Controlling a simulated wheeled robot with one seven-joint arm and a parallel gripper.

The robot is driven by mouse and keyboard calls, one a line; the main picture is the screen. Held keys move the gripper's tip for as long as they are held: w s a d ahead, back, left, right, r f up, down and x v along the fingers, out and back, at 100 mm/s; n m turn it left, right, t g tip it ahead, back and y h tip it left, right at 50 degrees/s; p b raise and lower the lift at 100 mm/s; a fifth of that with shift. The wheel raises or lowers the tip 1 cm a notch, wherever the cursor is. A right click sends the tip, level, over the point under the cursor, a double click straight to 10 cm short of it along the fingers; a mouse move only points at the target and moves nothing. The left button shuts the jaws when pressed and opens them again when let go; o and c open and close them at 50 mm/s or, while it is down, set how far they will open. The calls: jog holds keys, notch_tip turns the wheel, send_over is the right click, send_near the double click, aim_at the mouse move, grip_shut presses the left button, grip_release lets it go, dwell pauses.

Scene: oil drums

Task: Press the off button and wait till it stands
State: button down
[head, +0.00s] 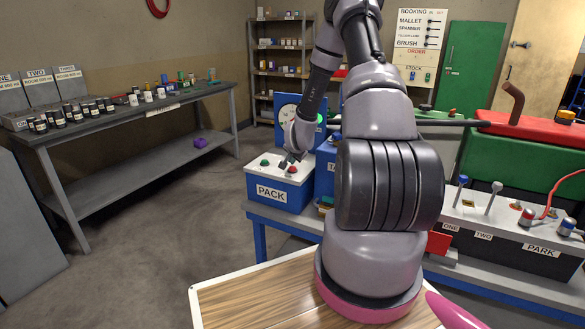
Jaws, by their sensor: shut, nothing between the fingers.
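A blue box labelled PACK (271,191) stands at the left end of the blue bench. On its white top are a green button (264,161) and a red button (292,169). No off label is readable at this size. My gripper (286,162) is shut and empty, pointing down over the box top. Its fingertips are close to the red button, on its upper left side. I cannot tell whether they touch it. A blue panel with a round dial (288,112) stands behind, partly hidden by my arm.
Another blue box (325,172) stands right of PACK, mostly behind my arm. Further right are a PARK panel (540,249) with levers and a red and green machine (530,145). A grey table (120,118) with jars stands left. Floor between is clear.

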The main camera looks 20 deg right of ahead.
aim_at(292, 169)
jog(key=shift+f, duration=0.6)
dwell(1.6)
jog(key=shift+r, duration=0.95)
jog(key=shift+r, duration=2.5)
